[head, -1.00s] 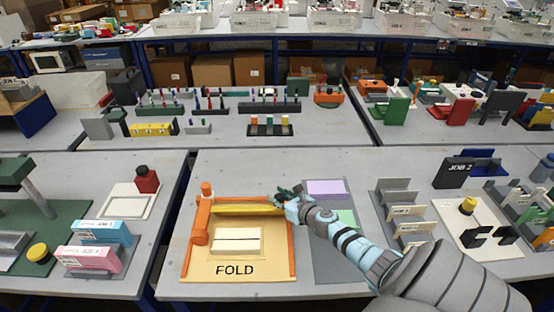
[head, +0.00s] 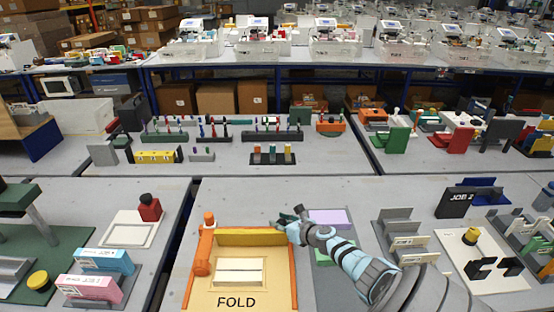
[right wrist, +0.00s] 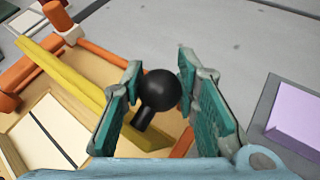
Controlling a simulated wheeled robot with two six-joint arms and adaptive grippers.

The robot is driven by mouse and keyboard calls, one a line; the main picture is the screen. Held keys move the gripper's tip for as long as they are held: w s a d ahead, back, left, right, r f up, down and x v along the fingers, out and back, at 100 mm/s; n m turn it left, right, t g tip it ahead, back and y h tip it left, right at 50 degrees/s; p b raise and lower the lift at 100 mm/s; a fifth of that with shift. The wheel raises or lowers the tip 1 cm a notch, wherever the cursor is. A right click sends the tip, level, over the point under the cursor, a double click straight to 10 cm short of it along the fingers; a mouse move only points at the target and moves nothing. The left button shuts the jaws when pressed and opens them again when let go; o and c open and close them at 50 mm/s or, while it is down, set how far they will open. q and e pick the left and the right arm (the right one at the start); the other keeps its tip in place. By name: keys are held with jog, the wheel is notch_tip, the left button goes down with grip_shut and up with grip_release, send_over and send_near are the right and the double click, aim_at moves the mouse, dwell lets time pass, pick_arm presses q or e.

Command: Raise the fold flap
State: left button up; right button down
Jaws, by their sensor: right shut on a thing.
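The fold station, a tan board marked FOLD (head: 236,302) with orange rails, stands at the front of the table. Its yellow flap (head: 250,238) stands up along the back side, its broad face toward the head camera. In the right wrist view the flap (right wrist: 75,85) shows as a narrow slanted strip. My right gripper (head: 287,219) is at the flap's right end. In the right wrist view the gripper (right wrist: 160,88) is shut on a black round knob (right wrist: 160,90) on a short stem. My left gripper is not in view.
A white sheet or pad (head: 240,271) with a dark line lies on the board. An orange post (head: 209,219) stands at the back left corner. A purple block (head: 329,217) and a green block (head: 322,258) lie to the right, partly behind my arm.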

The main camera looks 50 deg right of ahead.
jog(key=c, duration=1.2)
grip_release()
jog(key=shift+s+d+f, duration=0.15)
jog(key=shift+s+f, duration=0.1)
jog(key=shift+d, duration=0.1)
jog(key=shift+w, duration=0.1)
jog(key=v, duration=0.7)
jog(key=shift+s+r, duration=0.1)
jog(key=shift+s, duration=0.25)
jog(key=shift+w, duration=0.1)
jog(key=shift+c, duration=0.5)
